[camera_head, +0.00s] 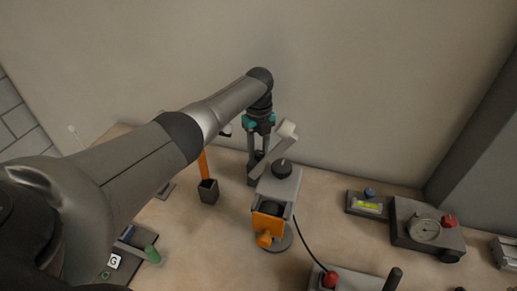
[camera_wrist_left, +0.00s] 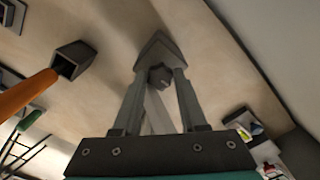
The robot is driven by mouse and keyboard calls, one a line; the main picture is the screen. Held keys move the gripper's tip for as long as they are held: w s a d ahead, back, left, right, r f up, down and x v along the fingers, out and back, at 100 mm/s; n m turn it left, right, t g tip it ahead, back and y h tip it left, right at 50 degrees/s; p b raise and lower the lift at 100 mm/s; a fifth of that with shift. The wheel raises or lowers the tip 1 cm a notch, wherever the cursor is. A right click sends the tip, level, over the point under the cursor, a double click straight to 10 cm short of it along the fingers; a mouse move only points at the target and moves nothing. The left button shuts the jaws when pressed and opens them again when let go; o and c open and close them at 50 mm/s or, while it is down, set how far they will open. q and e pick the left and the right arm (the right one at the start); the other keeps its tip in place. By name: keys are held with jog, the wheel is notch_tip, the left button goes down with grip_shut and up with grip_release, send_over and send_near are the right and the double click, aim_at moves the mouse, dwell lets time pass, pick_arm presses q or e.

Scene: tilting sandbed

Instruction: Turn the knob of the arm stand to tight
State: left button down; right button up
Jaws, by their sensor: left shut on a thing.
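The arm stand's pale arm (camera_head: 273,150) leans up to the right, with a light block at its upper end. In the left wrist view, a dark faceted knob (camera_wrist_left: 160,77) sits between my two fingers, near their tips. The pale arm (camera_wrist_left: 157,115) runs from it toward the camera. My left gripper (camera_head: 254,180) points down at the foot of this arm, behind a grey box. It also shows in the left wrist view (camera_wrist_left: 158,65), shut on the knob. The knob's marking is not readable. My right gripper is not in view.
The grey box (camera_head: 283,187) with a black top knob and orange front stands close by. A dark cup (camera_head: 208,192) holding an orange handle is to the left. A gauge box (camera_head: 405,216) is at right. A red-buttoned panel (camera_head: 352,280) is in front. The wall is close behind.

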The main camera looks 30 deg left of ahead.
aim_at(259, 153)
pick_arm(q)
jog(key=shift+w+m, duration=0.1)
jog(key=shift+m, duration=0.9)
jog(key=shift+r, duration=0.1)
jog(key=c, duration=0.7)
grip_release()
jog(key=shift+c, duration=0.2)
notch_tip(259, 153, up, 15)
jog(key=p, duration=0.2)
jog(key=shift+r, duration=0.15)
